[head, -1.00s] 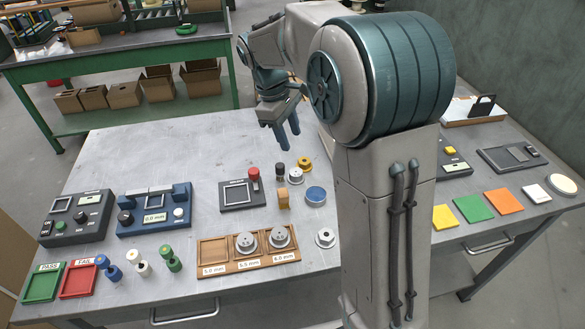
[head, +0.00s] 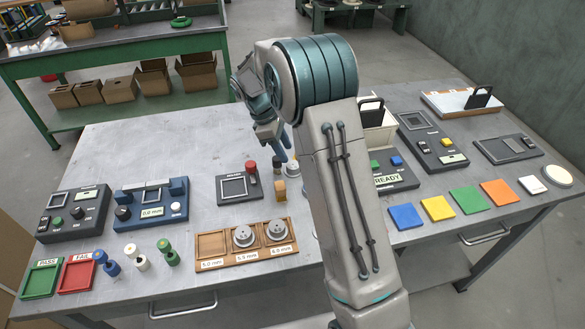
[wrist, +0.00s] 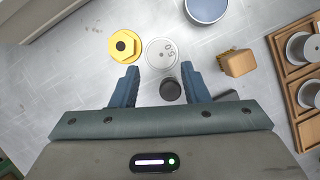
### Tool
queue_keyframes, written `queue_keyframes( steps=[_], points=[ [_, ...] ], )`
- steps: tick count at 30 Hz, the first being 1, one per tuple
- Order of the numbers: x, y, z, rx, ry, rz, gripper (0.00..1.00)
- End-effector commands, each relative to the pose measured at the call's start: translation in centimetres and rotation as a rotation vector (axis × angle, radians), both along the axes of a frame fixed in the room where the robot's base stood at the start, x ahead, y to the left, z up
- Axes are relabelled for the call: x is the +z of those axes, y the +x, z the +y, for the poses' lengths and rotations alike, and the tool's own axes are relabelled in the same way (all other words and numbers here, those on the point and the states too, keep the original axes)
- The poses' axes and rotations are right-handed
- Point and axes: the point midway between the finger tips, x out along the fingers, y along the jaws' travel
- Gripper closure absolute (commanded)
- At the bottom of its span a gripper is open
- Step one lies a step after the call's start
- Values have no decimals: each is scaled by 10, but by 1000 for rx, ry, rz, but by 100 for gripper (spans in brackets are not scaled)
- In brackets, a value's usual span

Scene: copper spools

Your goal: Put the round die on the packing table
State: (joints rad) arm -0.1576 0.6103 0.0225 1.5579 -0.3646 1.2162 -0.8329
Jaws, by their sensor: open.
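The round die looks to be the pale grey disc marked "50" (wrist: 161,53), lying flat on the grey workbench; in the head view it (head: 292,170) is partly hidden by my arm. My gripper (wrist: 160,80) is open and empty above the bench, with the disc just beyond its fingertips. A black-topped cylinder (wrist: 171,89) shows between the fingers. In the head view my gripper (head: 281,150) points down over this spot. The packing table is probably the green table (head: 100,58) at the back left, with cardboard boxes on its lower shelf.
A yellow hexagonal piece (wrist: 124,44) lies left of the disc. A wooden block (wrist: 237,63), a blue round container (wrist: 206,10) and a wooden tray (head: 212,243) with two grey round pieces are close by. Gauge devices (head: 150,205) stand at left. The bench's back left is clear.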

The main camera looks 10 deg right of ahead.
Motion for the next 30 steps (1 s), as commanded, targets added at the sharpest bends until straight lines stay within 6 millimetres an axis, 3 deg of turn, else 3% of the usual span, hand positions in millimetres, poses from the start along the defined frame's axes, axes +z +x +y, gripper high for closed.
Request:
queue_keyframes(
  steps=[12,21,25,27,30],
  points=[
    [-45,-9,-17,-2,-1,2,59],
    [-51,-10,-19,-1,0,0,59],
    [-51,-10,-19,-1,0,0,92],
    [-50,-9,-19,-1,0,-1,100],
    [-50,-9,-19,-1,0,-1,100]
  ],
)
